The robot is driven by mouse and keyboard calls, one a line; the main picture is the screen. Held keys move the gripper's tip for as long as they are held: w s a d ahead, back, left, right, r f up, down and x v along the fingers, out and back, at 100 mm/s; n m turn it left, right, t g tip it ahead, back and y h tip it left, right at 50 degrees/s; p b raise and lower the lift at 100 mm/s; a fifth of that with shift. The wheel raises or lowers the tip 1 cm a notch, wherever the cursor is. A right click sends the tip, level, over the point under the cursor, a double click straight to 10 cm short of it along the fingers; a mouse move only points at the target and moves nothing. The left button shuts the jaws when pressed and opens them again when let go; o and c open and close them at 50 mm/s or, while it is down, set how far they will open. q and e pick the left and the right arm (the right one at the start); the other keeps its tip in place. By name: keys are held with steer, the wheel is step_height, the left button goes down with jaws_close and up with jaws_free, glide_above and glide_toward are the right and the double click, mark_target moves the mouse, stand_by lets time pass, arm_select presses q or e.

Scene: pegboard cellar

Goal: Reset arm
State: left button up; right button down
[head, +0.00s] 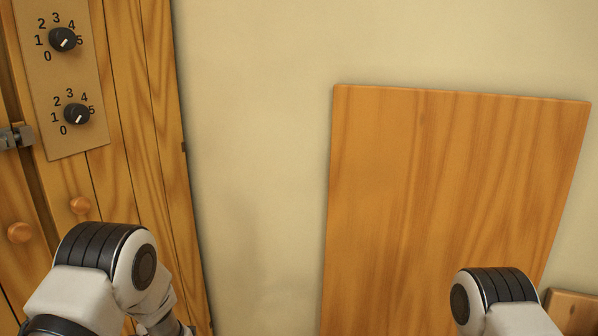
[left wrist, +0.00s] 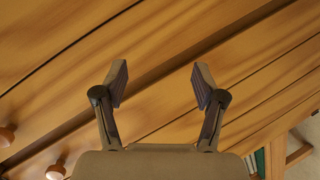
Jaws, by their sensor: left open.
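My left gripper (left wrist: 159,85) is open and empty in the left wrist view. Its two fingers stand apart in front of a wooden cabinet (left wrist: 60,30), and nothing is between them. In the head view my left arm shows at the lower left, in front of the cabinet (head: 150,130), and its gripper is out of frame. My right arm shows at the lower right in front of a wooden panel, and the right gripper is out of frame.
The cabinet carries a plate (head: 70,82) with an upper dial (head: 62,39), a lower dial (head: 76,114), and round wooden knobs (head: 20,232). A grey latch (head: 16,137) is at the left edge. A wooden panel (head: 450,190) stands against the pale wall (head: 260,130).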

arm_select(q)
steer(key=s+d+f+m+g+h, duration=0.15)
steer(key=s+f+m+h, duration=0.25)
steer(key=s+f+m, duration=0.6)
steer(key=s+d+f+m+g+h, duration=0.25)
steer(key=s+f, duration=0.25)
steer(key=s, duration=0.3)
steer(key=s+d+f+m+g+h, duration=0.1)
steer(key=s+d+f+m+h, duration=0.25)
steer(key=s, duration=0.55)
steer(key=s+d+m+g+h, duration=0.2)
steer(key=s+d+m+g, duration=0.1)
steer(key=s+d+m, duration=0.55)
step_height(320, 180, up, 21)
steer(key=s+a+p, duration=0.1)
steer(key=p, duration=2)
steer(key=shift+s+a+n, duration=0.25)
steer(key=shift+a+n, duration=0.15)
steer(key=shift+n, duration=0.05)
steer(key=shift+f, duration=0.1)
